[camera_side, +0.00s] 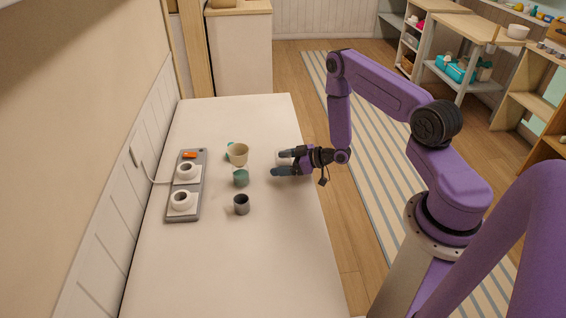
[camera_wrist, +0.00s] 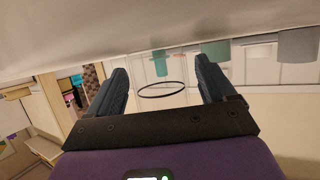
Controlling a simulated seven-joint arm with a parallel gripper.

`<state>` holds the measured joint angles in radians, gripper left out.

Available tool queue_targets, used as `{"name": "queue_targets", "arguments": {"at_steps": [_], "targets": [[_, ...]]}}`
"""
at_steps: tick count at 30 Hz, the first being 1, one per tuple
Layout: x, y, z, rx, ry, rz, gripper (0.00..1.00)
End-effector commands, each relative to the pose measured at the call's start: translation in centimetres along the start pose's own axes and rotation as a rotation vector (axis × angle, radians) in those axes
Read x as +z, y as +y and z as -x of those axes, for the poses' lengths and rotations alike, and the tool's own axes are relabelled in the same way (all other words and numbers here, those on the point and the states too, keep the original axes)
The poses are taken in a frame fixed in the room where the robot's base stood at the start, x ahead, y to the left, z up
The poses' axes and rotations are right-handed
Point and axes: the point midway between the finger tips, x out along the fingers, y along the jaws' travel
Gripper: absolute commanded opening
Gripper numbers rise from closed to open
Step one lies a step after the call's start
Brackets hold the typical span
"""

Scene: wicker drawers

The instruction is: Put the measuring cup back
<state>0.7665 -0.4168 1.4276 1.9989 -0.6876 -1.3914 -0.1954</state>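A clear vessel with a thin dark rim (camera_wrist: 162,90), likely the measuring cup, shows in the wrist view between and beyond my fingers, with a gap on both sides. That view is upside down, with the tabletop along the top. I cannot make the clear vessel out in the side view. My gripper (camera_side: 280,164) is open and low over the right part of the white table (camera_side: 230,270), its fingers pointing left toward the cups. Both dark fingers also show in the wrist view (camera_wrist: 162,85).
Left of my gripper stand a beige cup (camera_side: 238,155), a teal cup (camera_side: 241,178) and a dark grey cup (camera_side: 241,204). A grey slab (camera_side: 186,208) with two white round pieces and an orange part lies near the wall, with a cable. The table's front is clear.

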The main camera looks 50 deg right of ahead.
Motion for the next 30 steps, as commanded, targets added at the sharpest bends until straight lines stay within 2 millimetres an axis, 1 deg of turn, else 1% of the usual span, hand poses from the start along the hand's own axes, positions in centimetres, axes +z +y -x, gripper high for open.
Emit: {"name": "queue_targets", "arguments": {"at_steps": [8,11,14,24,27,30], "targets": [[-0.1,0.0,0.0,0.000,0.000,0.000,0.83],[-0.3,0.0,0.4,0.001,-0.001,-0.001,0.83],[-0.2,0.1,1.8,0.004,-0.003,-0.004,0.83],[-0.2,0.1,8.5,0.004,-0.002,-0.004,0.83],[-0.3,0.1,10.1,0.004,-0.001,-0.003,0.83],[-0.3,0.1,11.2,0.003,-0.001,-0.002,0.83]]}}
